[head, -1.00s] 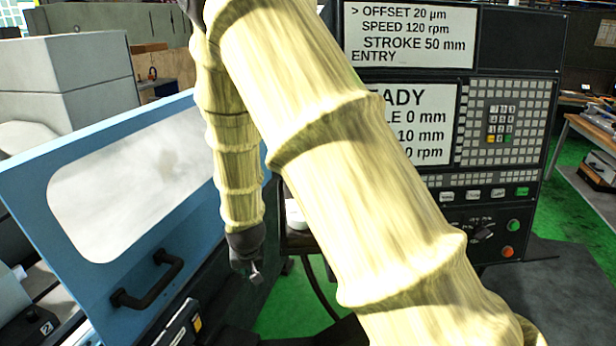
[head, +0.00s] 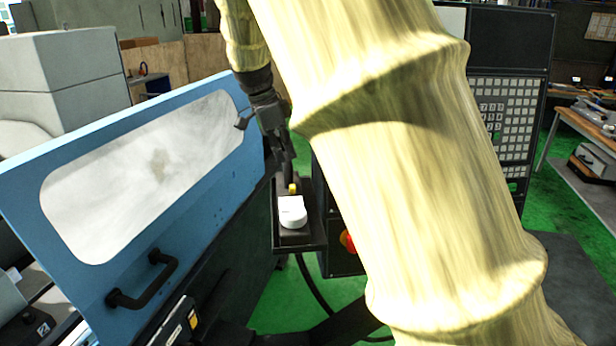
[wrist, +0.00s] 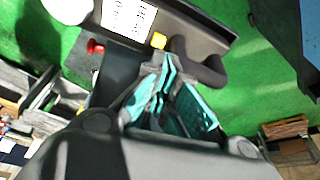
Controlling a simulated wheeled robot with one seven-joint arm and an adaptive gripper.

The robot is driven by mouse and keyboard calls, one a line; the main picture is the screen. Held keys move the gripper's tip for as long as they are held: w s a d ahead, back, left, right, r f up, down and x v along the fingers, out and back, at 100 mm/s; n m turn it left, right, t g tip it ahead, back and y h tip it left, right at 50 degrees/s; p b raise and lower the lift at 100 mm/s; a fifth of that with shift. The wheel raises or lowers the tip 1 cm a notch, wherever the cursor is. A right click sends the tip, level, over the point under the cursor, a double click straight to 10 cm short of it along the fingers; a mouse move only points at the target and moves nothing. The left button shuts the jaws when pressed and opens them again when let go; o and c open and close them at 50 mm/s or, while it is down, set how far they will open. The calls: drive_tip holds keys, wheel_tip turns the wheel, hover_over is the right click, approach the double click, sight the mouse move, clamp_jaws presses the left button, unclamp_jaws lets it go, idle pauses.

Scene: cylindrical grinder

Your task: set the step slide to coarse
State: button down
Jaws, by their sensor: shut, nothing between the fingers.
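A small yellow piece (head: 293,188), which may be the step slide's knob, stands on a dark shelf-like unit (head: 310,236) left of the control panel. It also shows in the wrist view (wrist: 158,40), beside a white label (wrist: 128,17) whose print is too small to read. My gripper (head: 287,170) is shut and empty, pointing down just behind the yellow piece in the head view. In the wrist view my teal-padded fingers (wrist: 168,72) lie close to it; I cannot tell whether they touch. The slide's setting cannot be read.
A white rounded object (head: 291,212) sits on the unit in front of the yellow piece. A red button (head: 348,241) is to its right. The blue machine door (head: 215,190) stands close on the left.

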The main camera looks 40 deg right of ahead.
sight(292, 189)
drive_tip(key=shift+s+d+r+m+g, duration=0.2)
drive_tip(key=shift+s+d+r+m, duration=0.1)
drive_tip(key=shift+r+m, duration=0.2)
drive_tip(key=shift+s+d+r+m+g, duration=0.2)
drive_tip(key=shift+s+d+r+m, duration=0.1)
drive_tip(key=shift+r+m, duration=0.15)
drive_tip(key=shift+p+x, duration=2.4)
drive_tip(key=shift+x, duration=2.6)
drive_tip(key=shift+d, duration=0.1)
